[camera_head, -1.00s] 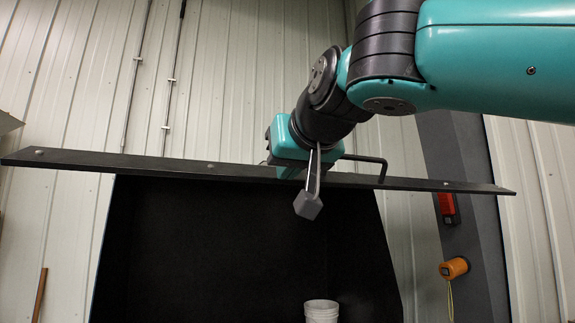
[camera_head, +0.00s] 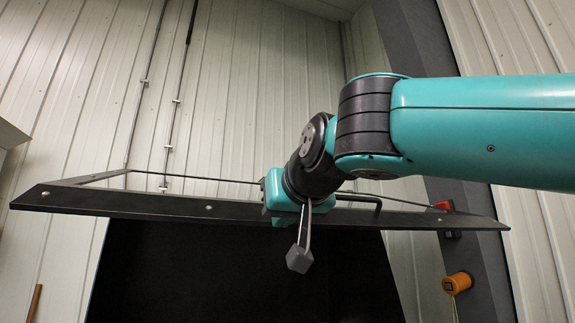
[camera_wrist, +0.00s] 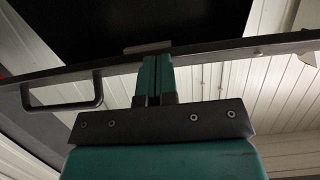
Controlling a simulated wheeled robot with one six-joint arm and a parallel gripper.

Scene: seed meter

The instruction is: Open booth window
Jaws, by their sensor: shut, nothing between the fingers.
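The booth window is a wide black frame (camera_head: 120,203) across the head view, with bolts along its front bar. It is tilted so that a thin rear edge shows behind the bar against the wall. A black bar handle (camera_head: 377,206) is on the frame, right of my gripper; in the wrist view the handle (camera_wrist: 65,107) is at left. My gripper (camera_wrist: 157,62) has its teal fingers together, their tips at the frame bar beside the handle, not around it. I cannot tell whether they touch. In the head view my wrist hides the fingers.
The black booth opening (camera_head: 240,270) lies below the frame. An orange round fixture (camera_head: 457,283) and a red one (camera_head: 447,207) are on the grey column at right. A pale panelled wall (camera_head: 270,110) with thin conduits is behind.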

